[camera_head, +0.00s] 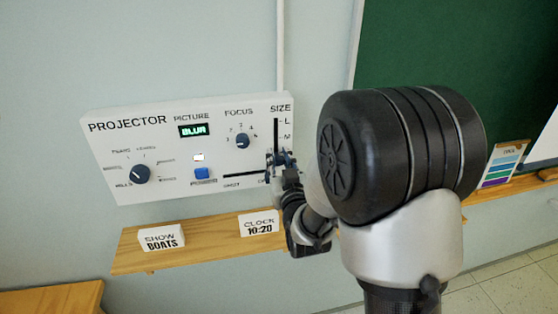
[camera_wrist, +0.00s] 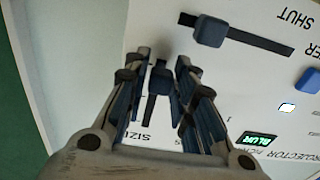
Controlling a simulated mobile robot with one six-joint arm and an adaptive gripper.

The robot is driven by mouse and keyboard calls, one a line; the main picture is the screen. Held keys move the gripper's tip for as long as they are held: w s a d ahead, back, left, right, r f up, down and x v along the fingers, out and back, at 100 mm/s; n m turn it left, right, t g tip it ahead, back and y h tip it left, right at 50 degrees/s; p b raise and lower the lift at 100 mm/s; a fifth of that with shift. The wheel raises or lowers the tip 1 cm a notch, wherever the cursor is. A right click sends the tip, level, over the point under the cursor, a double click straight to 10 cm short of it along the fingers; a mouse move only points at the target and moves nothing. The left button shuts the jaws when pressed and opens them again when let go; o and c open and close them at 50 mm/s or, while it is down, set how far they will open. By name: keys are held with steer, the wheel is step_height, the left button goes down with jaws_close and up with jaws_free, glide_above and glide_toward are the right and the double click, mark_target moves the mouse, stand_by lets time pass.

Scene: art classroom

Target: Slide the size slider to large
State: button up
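The white projector panel (camera_head: 150,113) is on the wall. Its size slider has a dark vertical slot (camera_head: 276,130) under the word SIZE, with L at the top and M below. The lower end is hidden behind my gripper (camera_head: 279,162) in the head view. In the wrist view, which sees the panel upside down, the blue slider knob (camera_wrist: 159,77) is at the slot's end away from the SIZE lettering. My gripper (camera_wrist: 160,60) is open, with a finger on each side of the knob and a gap showing. I cannot tell whether either finger touches it.
The shutter slider's blue knob (camera_wrist: 210,30) is close by on a horizontal slot. A focus dial (camera_head: 243,141), lamp dial (camera_head: 140,174), blue button (camera_head: 202,174) and green display (camera_head: 194,130) share the panel. A wooden shelf (camera_head: 200,240) below bears two cards.

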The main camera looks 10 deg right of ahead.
mark_target(276, 119)
jaws_close()
steer(key=shift+r, duration=0.1)
step_height(276, 119, up, 10)
steer(key=shift+r+p, duration=0.15)
steer(key=shift+p, duration=0.5)
jaws_free()
steer(key=shift+r, duration=0.1)
steer(key=o, duration=0.4)
steer(key=shift+f, duration=0.2)
steer(key=shift+o, duration=0.2)
